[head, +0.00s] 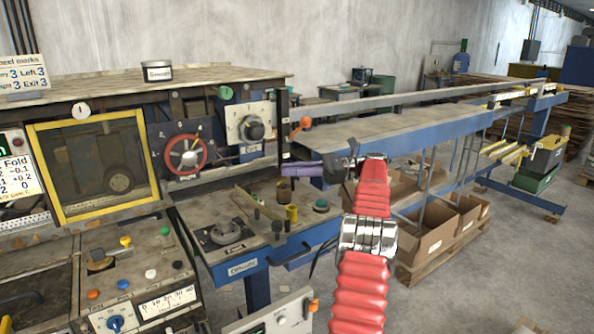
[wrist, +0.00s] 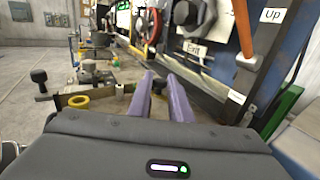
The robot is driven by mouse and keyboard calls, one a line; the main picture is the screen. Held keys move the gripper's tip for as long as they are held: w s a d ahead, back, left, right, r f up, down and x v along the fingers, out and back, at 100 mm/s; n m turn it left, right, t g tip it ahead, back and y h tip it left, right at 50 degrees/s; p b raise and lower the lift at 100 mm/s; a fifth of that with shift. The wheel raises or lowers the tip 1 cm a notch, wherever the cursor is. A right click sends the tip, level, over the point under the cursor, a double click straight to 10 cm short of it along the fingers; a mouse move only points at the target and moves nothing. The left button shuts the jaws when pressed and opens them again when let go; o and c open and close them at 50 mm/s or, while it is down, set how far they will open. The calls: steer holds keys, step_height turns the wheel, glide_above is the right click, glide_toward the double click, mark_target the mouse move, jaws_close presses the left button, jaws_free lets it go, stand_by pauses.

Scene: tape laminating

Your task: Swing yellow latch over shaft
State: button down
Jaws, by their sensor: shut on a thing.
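The yellow latch (head: 245,201) looks like a thin, dull yellow bar lying slantwise over the small work table. It shows in the wrist view as a tan bar (wrist: 118,89) left of my fingers. My gripper (head: 284,168) has purple fingers and reaches left over the back of this table. In the wrist view my gripper (wrist: 160,78) is shut on a dark knob (wrist: 158,87), mostly hidden between the fingers. A brown post (head: 284,190) stands just below the fingertips. I cannot tell which post is the shaft.
A yellow cylinder (head: 291,213) and a green button (head: 321,205) stand near the table's front right. An orange-tipped lever (head: 303,123) rises above my gripper. A blue-framed panel is close on the right in the wrist view.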

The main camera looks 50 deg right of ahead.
steer(key=shift+a, duration=0.1)
steer(key=c, duration=1.7)
jaws_free()
steer(key=shift+s, duration=0.15)
steer(key=shift+r, duration=4.95)
steer(key=shift+s, duration=0.1)
